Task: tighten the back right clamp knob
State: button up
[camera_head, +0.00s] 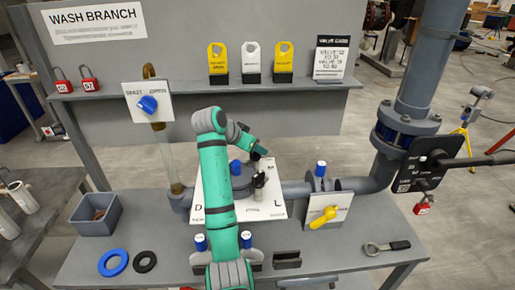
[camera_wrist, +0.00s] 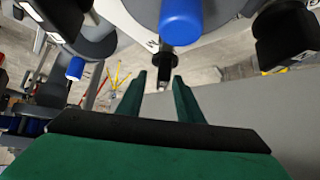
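My gripper (camera_head: 260,151) is at the back right of the round grey housing (camera_head: 243,186) on the white plate (camera_head: 268,209) in the head view. In the wrist view its two green fingers (camera_wrist: 160,77) are apart. A black knob-like part with a pale metal tip (camera_wrist: 163,66) shows between and beyond the fingertips; I cannot tell whether they touch it. This is probably the back right clamp knob; my gripper mostly hides that spot in the head view. Another black knob (camera_head: 259,180) stands at the housing's front right. It is probably the larger black knob (camera_wrist: 287,36) in the wrist view.
A blue-capped post (camera_head: 235,167) rises beside my arm; a large blue cap (camera_wrist: 180,22) hangs close above the fingers in the wrist view. To the right are a yellow-handled valve (camera_head: 323,215), a blue-capped fitting (camera_head: 321,169) and the grey pipe (camera_head: 372,180). A shelf (camera_head: 190,92) runs behind.

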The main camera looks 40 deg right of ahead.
jog(key=v, duration=1)
jog(key=shift+a+r, duration=0.15)
jog(key=shift+a, duration=0.1)
jog(key=shift+w, duration=0.1)
